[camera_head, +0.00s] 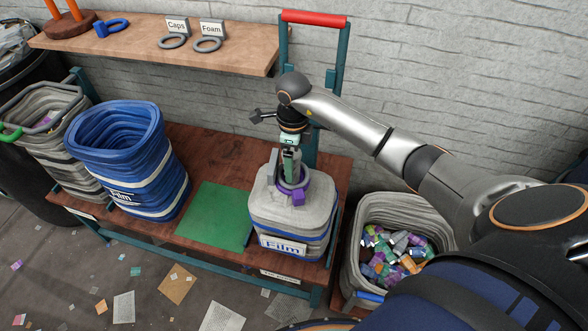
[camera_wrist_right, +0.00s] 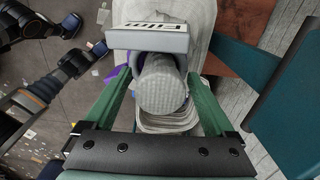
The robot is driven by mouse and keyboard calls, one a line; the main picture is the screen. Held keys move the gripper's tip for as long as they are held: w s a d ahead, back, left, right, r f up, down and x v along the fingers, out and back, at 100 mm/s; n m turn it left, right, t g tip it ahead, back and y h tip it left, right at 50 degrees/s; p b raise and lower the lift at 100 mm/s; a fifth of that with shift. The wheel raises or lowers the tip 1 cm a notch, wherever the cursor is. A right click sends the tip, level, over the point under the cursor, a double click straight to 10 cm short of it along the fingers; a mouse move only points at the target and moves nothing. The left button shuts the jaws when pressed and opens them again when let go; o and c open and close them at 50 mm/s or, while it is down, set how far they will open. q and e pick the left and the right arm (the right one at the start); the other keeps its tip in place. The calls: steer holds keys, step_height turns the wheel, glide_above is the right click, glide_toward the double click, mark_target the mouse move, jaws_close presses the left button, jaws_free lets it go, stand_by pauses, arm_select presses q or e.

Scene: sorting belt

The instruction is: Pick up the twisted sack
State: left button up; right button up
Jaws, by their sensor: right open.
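The twisted sack (camera_head: 290,210) is grey with blue bands, stands on the wooden cart deck and bears a "Film" label (camera_head: 283,246). A purple ring (camera_head: 298,196) sits around its gathered neck. My right gripper (camera_head: 291,176) points down over the neck. In the right wrist view, its two green fingers (camera_wrist_right: 160,78) are open, one on each side of the grey twisted neck (camera_wrist_right: 163,88). I cannot tell whether they touch it. The label plate (camera_wrist_right: 148,40) shows beyond the neck. My left gripper is not in view.
A green mat (camera_head: 215,215) lies clear left of the sack. A blue "Film" bin (camera_head: 165,165) stands further left. A grey bin of colourful scraps (camera_head: 362,215) stands right. The cart's red-topped handle (camera_head: 314,18) rises behind. A shelf (camera_head: 150,38) holds rings and labels.

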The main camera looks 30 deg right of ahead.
jaws_close()
stand_by(0.6)
steer(key=shift+w+r, duration=0.1)
steer(key=shift+r, duration=0.05)
stand_by(0.3)
